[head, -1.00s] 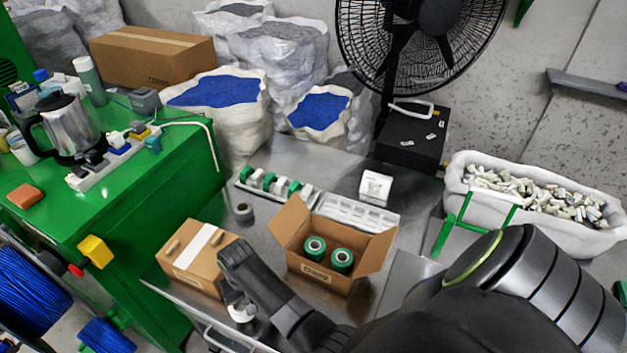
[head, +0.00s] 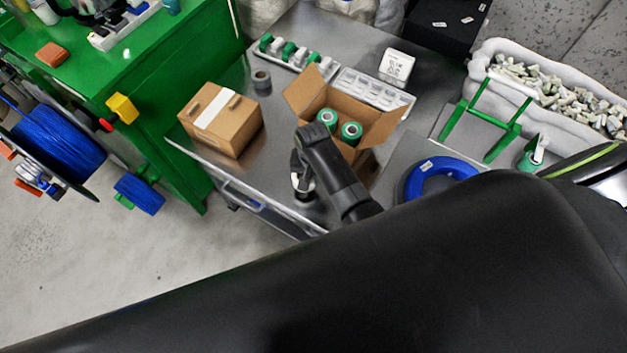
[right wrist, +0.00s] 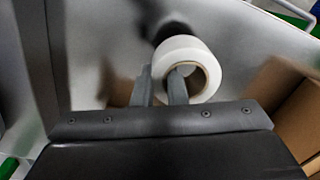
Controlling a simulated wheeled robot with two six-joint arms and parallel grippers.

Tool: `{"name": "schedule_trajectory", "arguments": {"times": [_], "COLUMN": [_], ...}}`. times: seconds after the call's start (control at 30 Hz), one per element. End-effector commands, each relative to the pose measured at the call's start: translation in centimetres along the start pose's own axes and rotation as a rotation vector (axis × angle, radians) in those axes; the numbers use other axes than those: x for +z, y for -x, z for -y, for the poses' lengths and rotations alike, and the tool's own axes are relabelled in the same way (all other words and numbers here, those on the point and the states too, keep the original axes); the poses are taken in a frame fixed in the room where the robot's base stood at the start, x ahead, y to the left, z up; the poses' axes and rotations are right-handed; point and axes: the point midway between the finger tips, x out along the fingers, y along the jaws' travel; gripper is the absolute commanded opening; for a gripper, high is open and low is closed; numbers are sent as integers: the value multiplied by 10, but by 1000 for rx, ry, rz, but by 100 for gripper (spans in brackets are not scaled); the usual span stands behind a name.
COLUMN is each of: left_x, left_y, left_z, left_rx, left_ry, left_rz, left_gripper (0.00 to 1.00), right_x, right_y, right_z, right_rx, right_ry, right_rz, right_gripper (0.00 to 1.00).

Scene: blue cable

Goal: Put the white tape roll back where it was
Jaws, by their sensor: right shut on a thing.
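The white tape roll (head: 304,185) is in my right gripper (head: 300,176), over the front part of the metal table, in front of the open box. The arm partly hides it in the head view. In the right wrist view the white roll (right wrist: 188,55) shows its round face and hole. My right gripper (right wrist: 160,86) is shut on its wall, with one finger in the hole and one outside. How high the roll is above the table I cannot tell. My left gripper is not in view.
An open carton (head: 368,122) with green rolls stands behind the gripper. A closed carton (head: 238,133) stands to the left, a grey roll (head: 261,79) behind it. A blue ring-shaped spool (head: 440,178) lies to the right. The metal table (head: 262,172) is bare between closed carton and gripper.

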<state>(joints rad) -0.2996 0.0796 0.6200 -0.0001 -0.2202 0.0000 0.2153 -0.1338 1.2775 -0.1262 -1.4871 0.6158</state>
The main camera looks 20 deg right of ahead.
Motion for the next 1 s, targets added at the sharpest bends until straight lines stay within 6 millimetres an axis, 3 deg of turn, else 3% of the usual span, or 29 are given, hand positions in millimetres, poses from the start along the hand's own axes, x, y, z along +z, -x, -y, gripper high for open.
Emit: {"name": "schedule_trajectory", "arguments": {"times": [0.3, 0.73, 0.77, 0.9, 1.0], "left_x": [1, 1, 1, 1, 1], "left_y": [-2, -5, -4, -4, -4], "left_z": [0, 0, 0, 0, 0], "left_rx": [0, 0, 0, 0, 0], "left_ry": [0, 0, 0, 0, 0], "left_rz": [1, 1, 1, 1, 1], "left_gripper": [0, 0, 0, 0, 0], "right_x": [0, 0, 0, 0, 0], "right_y": [-36, -42, -41, -41, -41], "right_z": [0, 0, 0, 0, 0], "right_rx": [0, 0, 0, 0, 0], "right_ry": [-1, 0, 0, 0, 0], "right_rz": [2, 1, 1, 1, 1], "right_gripper": [0, 0, 15, 33, 34]}}
